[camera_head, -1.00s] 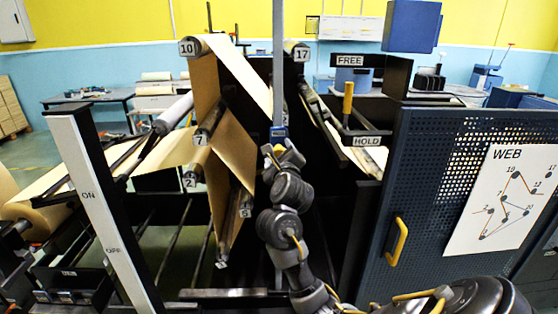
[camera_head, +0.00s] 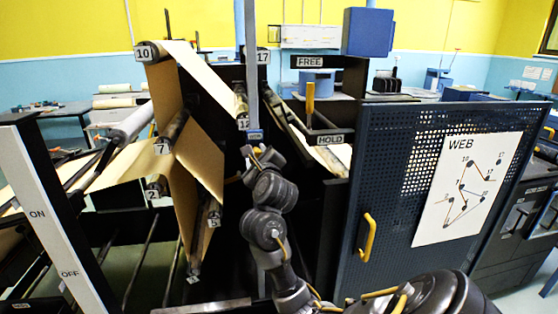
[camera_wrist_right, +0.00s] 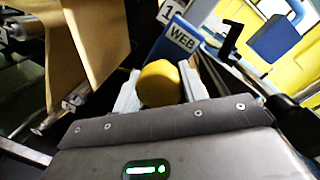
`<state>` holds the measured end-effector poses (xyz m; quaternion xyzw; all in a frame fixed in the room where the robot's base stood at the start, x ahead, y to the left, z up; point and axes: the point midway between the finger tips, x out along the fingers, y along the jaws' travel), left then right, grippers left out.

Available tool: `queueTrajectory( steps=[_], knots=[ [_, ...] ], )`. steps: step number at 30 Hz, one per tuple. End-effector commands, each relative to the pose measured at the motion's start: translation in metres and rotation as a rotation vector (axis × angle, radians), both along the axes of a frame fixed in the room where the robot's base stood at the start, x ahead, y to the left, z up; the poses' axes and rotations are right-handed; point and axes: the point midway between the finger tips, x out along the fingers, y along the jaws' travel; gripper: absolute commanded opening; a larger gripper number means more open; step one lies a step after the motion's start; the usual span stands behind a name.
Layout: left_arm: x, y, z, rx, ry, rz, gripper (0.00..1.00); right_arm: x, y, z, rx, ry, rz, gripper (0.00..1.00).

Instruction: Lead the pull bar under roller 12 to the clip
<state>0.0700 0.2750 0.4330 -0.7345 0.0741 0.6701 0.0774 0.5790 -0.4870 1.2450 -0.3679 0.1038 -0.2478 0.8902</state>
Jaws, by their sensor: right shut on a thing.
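My right gripper (camera_head: 257,151) is at the middle of the head view, just below and right of the label of roller 12 (camera_head: 243,124). In the right wrist view its two pale fingers are shut on a yellow knob (camera_wrist_right: 160,82). A blue part labelled WEB (camera_wrist_right: 183,38) is just beyond the knob; I take these as the pull bar, whose full length I cannot make out. Brown paper (camera_head: 205,72) runs from roller 10 (camera_head: 147,52) down to roller 12. I cannot make out the clip. My left gripper is out of view.
A tall grey post (camera_head: 251,60) rises above the gripper. A yellow-handled lever (camera_head: 310,104) stands between the FREE and HOLD labels. A dark perforated panel (camera_head: 385,190) with a WEB diagram (camera_head: 462,190) stands at right.

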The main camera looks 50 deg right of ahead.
Motion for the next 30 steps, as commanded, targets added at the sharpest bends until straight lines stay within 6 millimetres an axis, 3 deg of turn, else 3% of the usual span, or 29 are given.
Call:
queueTrajectory(
  steps=[1, 15, 20, 28, 29, 30],
  knots=[
    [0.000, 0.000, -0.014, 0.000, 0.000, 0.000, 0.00, -0.006, -0.009, -0.005, -0.005, -0.006, -0.006, 0.06],
    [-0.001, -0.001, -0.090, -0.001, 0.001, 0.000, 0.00, -0.050, -0.067, -0.002, 0.003, -0.009, -0.002, 0.06],
    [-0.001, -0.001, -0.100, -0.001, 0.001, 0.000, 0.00, -0.059, -0.078, 0.003, 0.000, -0.007, -0.001, 0.06],
    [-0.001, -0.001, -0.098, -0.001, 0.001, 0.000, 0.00, -0.061, -0.080, 0.006, -0.001, -0.002, -0.001, 0.06],
    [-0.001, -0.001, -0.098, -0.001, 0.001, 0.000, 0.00, -0.061, -0.080, 0.006, -0.002, -0.003, -0.002, 0.46],
    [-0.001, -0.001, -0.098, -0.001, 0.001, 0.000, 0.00, -0.061, -0.080, 0.006, -0.002, -0.003, -0.002, 0.51]
  ],
)
